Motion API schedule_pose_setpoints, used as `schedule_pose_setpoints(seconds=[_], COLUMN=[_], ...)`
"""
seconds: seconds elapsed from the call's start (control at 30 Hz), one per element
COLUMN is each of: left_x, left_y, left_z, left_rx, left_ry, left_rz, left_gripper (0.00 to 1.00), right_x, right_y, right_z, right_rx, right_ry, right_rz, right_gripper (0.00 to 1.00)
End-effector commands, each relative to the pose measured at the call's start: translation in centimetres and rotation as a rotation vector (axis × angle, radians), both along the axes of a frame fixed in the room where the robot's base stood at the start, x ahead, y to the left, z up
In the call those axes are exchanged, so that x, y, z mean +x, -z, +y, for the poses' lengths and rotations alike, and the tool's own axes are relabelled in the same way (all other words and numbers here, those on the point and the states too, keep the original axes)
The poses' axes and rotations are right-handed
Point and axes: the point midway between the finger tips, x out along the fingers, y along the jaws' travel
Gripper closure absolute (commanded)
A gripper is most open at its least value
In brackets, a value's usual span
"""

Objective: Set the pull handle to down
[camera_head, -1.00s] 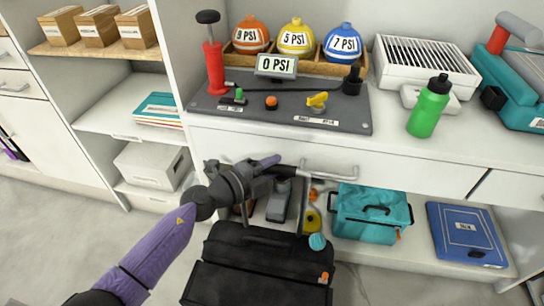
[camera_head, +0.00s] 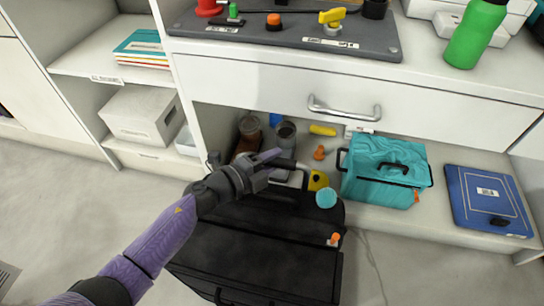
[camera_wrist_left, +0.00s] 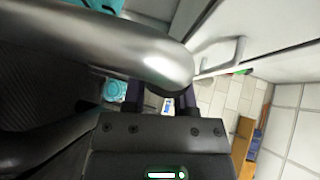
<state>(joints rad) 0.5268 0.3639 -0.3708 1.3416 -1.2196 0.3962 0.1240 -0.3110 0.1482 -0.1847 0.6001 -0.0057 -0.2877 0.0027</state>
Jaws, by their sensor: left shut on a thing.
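The pull handle (camera_head: 290,164) is a dark bar on a short post above the black wheeled case (camera_head: 255,262) on the floor. My left gripper (camera_head: 262,168) is shut on the bar from the left, just above the far end of the case. In the left wrist view, the bar (camera_wrist_left: 110,40) crosses close in front of the gripper (camera_wrist_left: 162,92) and hides its fingertips. Part of the handle is hidden behind my gripper in the head view. My right gripper is not in view.
A white drawer with a metal handle (camera_head: 345,110) is above and behind the case. On the low shelf are a teal bag (camera_head: 385,172), a blue case (camera_head: 487,202) and several small items. A green bottle (camera_head: 476,35) stands on the counter. The floor at left is clear.

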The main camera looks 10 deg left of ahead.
Motion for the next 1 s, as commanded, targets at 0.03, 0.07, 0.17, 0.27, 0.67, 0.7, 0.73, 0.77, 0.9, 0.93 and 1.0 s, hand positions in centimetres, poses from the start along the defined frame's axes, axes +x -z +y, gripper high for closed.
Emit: schedule_pose_setpoints(seconds=[0.03, 0.07, 0.17, 0.27, 0.67, 0.7, 0.73, 0.77, 0.9, 0.93, 1.0], left_x=[0.0, 0.0, 0.0, 0.0, -0.1, -0.4, -0.7, -1.1, -3.6, -4.2, -5.4], left_y=[-0.1, -0.1, -0.1, -0.1, -0.2, -0.3, -0.4, -0.6, -1.3, -1.5, -1.6], left_z=[0.0, 0.0, 0.0, 0.0, 0.1, 0.3, 0.6, 0.9, 2.8, 3.2, 4.2], left_rx=[0.001, 0.001, 0.000, 0.000, 0.001, 0.000, 0.000, 0.000, 0.001, 0.000, 0.001], left_ry=[0.000, 0.000, 0.000, 0.000, 0.000, -0.001, -0.002, -0.002, -0.002, -0.001, -0.001], left_rz=[-0.001, -0.001, -0.001, -0.001, -0.001, -0.001, 0.001, 0.000, -0.002, -0.001, -0.001], left_gripper=[1.00, 1.00, 1.00, 0.50, 0.30, 0.30, 0.30, 0.30, 0.30, 0.30, 0.30], right_x=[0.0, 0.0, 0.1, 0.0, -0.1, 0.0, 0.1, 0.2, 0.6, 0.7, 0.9], right_y=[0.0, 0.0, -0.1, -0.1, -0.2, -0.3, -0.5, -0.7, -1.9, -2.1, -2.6], right_z=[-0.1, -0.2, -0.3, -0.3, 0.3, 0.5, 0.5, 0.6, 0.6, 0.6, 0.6], right_rx=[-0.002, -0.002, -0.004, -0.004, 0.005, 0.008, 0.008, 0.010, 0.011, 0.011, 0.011], right_ry=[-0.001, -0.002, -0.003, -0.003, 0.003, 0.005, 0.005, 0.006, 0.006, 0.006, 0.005], right_rz=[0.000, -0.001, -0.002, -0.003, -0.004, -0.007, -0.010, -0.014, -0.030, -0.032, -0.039], right_gripper=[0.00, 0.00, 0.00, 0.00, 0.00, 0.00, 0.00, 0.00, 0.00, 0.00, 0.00])
